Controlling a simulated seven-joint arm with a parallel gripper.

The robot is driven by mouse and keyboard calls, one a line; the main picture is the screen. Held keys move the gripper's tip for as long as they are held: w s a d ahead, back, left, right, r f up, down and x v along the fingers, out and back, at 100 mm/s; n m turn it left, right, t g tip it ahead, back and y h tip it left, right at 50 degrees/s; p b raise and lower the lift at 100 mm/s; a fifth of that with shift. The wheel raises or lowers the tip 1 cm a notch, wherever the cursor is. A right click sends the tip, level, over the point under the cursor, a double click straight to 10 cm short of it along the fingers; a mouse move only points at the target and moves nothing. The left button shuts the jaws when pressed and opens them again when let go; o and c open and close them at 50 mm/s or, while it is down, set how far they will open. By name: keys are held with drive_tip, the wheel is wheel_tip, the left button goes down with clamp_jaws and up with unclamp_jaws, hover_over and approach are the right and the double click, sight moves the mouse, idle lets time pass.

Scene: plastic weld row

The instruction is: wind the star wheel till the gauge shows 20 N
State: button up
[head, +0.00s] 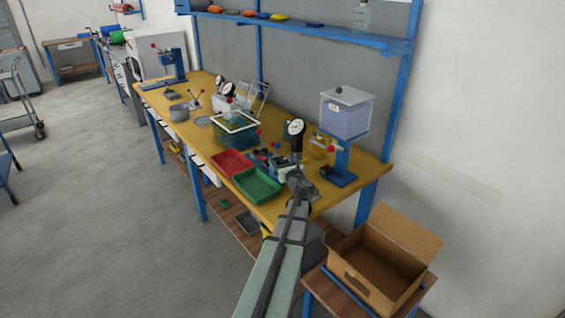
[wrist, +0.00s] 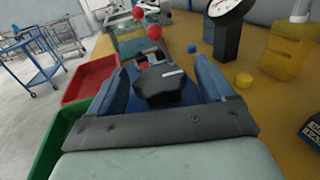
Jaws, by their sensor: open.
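The star wheel (wrist: 166,88) is a dark, lobed knob with a pale stripe on top. In the wrist view it sits between the two blue fingers of my gripper (wrist: 162,68), with a gap on either side. My gripper is open around it. In the head view my gripper (head: 299,182) is over the front right of the yellow bench, and it hides most of the wheel. The gauge (head: 296,128) is a round white dial on a dark post just behind. It also shows in the wrist view (wrist: 227,7), cut off at the top; its reading is too small to tell.
A red tray (head: 231,163) and a green tray (head: 257,186) lie left of my gripper. Red balls (wrist: 154,31) stand beyond the wheel. A blue stand with a clear box (head: 345,115) is at the right. An open cardboard box (head: 378,262) stands below the bench end.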

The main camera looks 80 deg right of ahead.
drive_tip(key=shift+c, duration=0.5)
drive_tip(key=c, duration=1)
drive_tip(key=shift+o, duration=0.2)
drive_tip(key=shift+g, duration=0.3)
drive_tip(key=shift+w+r+m+g+h, duration=0.1)
drive_tip(key=shift+m+g+h, duration=0.3)
drive_tip(key=shift+m, duration=0.1)
drive_tip(key=shift+m+g+h, duration=0.5)
drive_tip(key=shift+m+g, duration=0.4)
drive_tip(key=shift+g, duration=0.7)
